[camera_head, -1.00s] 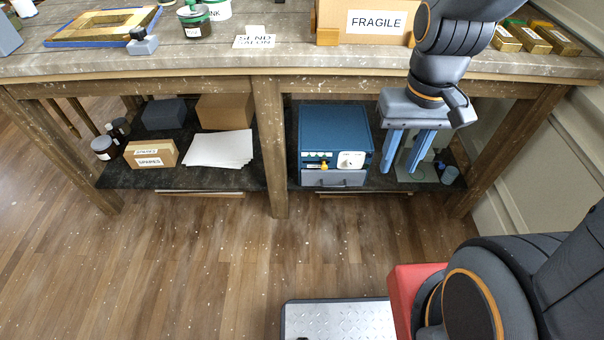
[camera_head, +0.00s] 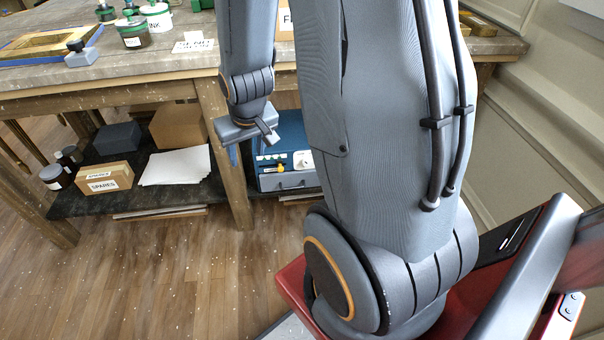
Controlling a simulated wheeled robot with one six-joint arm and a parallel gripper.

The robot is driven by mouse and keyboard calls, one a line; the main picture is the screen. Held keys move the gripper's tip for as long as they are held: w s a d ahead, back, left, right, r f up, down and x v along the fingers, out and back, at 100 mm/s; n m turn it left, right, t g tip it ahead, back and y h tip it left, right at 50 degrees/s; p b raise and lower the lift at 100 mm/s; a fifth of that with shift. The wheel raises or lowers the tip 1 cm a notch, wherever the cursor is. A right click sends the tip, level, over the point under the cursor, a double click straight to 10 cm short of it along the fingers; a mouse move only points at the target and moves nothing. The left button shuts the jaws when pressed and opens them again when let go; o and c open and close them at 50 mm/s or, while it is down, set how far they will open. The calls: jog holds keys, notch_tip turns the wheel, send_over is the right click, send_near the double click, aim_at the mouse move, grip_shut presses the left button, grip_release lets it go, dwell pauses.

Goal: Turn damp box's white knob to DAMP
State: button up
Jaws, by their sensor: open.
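The blue damp box (camera_head: 290,130) stands on the lower shelf of the bench, its front facing me. Its white knob (camera_head: 303,160) is at the right of the front panel; its pointer and lettering are too small to read. A small yellow part (camera_head: 282,168) sits left of the knob, above a grey drawer front (camera_head: 288,181). My gripper (camera_head: 241,153) points down at the box's upper left in the picture, apart from the knob. It is open and seems empty. One blue finger shows by the table leg; the other is hard to make out. My arm covers the box's right side.
The wooden table leg (camera_head: 222,150) stands just left of the box. On the shelf left of it are a SPARES box (camera_head: 105,178), white paper (camera_head: 175,166), a brown carton (camera_head: 178,125) and dark jars. The bench top edge (camera_head: 110,80) overhangs the shelf.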

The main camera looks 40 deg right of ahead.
jog(key=w+d+f+m+t+h+b, duration=0.1)
jog(key=w+d+f+t+b, duration=0.1)
jog(key=w+d+f+b, duration=0.3)
jog(key=w+d+f+m+t, duration=0.1)
jog(key=w+d+f, duration=0.3)
jog(key=f, duration=0.3)
jog(key=m+t+h+b, duration=0.5)
jog(key=t+h+b, duration=0.3)
jog(key=b, duration=0.6)
send_near(307, 163)
jog(key=shift+b+x, duration=0.55)
jog(key=shift+x, duration=3.65)
jog(key=shift+s+d+f, duration=0.1)
jog(key=shift+f, duration=0.05)
jog(key=c, duration=1.1)
jog(key=shift+o, duration=0.2)
